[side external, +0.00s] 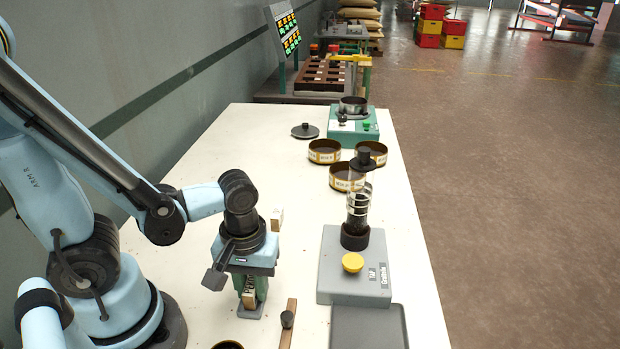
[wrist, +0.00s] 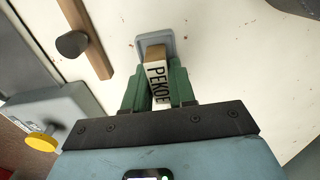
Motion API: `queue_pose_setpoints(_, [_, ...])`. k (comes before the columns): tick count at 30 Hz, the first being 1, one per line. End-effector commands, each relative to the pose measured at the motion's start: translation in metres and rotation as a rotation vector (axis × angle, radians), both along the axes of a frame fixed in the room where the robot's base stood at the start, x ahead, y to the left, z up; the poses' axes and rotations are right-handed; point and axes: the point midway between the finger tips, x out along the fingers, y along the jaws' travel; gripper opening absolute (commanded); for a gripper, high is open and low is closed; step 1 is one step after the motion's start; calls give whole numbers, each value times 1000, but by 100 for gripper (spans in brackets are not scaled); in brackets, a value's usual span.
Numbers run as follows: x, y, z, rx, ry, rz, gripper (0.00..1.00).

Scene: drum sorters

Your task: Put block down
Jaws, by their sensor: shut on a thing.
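A pale wooden block (wrist: 158,78) lettered PEKOE stands between the green fingers of my gripper (wrist: 158,92). In the side external view the block (side external: 249,293) shows low between the fingers of my gripper (side external: 251,288), which points straight down. A small grey holder (side external: 250,311) is directly below the block near the table's front left. The holder (wrist: 143,43) also shows at the block's far end in the wrist view. I cannot tell whether the block rests in it or hangs just above it.
Another small pale block (side external: 277,219) stands behind my gripper. A wooden strip with a dark knob (side external: 287,319) lies to the right. Further right is a grey machine (side external: 345,285) with a yellow button. Round labelled sieves (side external: 325,152) sit at the back of the white table (side external: 240,140).

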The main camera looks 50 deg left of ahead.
Motion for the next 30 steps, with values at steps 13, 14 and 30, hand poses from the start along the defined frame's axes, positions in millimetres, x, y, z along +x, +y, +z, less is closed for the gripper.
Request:
queue_pose_setpoints(13, [0, 0, -1, -4, -18, 0, 49])
queue_pose_setpoints(14, [0, 0, 0, -3, -18, 0, 49])
queue_pose_setpoints(30, [-1, 0, 38, -2, -13, 0, 50])
